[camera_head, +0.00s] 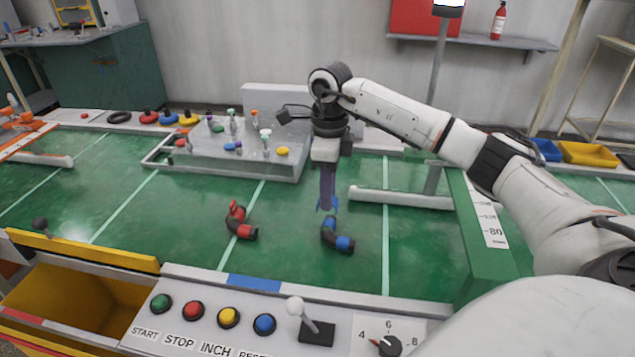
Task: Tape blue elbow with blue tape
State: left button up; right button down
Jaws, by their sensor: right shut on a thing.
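The blue elbow (343,241), a dark bent hose piece with blue bands, is on the green surface at centre. My right gripper (327,207) points straight down with its fingertips at the elbow's upper end and is shut on it. Whether the elbow is lifted off the surface I cannot tell. A blue roll (168,119), possibly the blue tape, sits on the back ledge at the left, well away from the gripper. My left gripper is not in view.
A red-banded elbow (240,224) lies left of the blue one. A grey tray (225,165) with several small coloured parts stands behind. Red (148,118) and yellow (188,119) rolls flank the blue roll. A button panel (205,335) and yellow bin (85,250) are in front.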

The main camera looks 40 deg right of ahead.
jog(key=shift+w+d+m, duration=0.25)
jog(key=shift+d+m, duration=0.15)
jog(key=shift+s, duration=0.1)
jog(key=shift+p, duration=0.35)
jog(key=shift+f+b, duration=0.8)
jog(key=shift+f, duration=1.2)
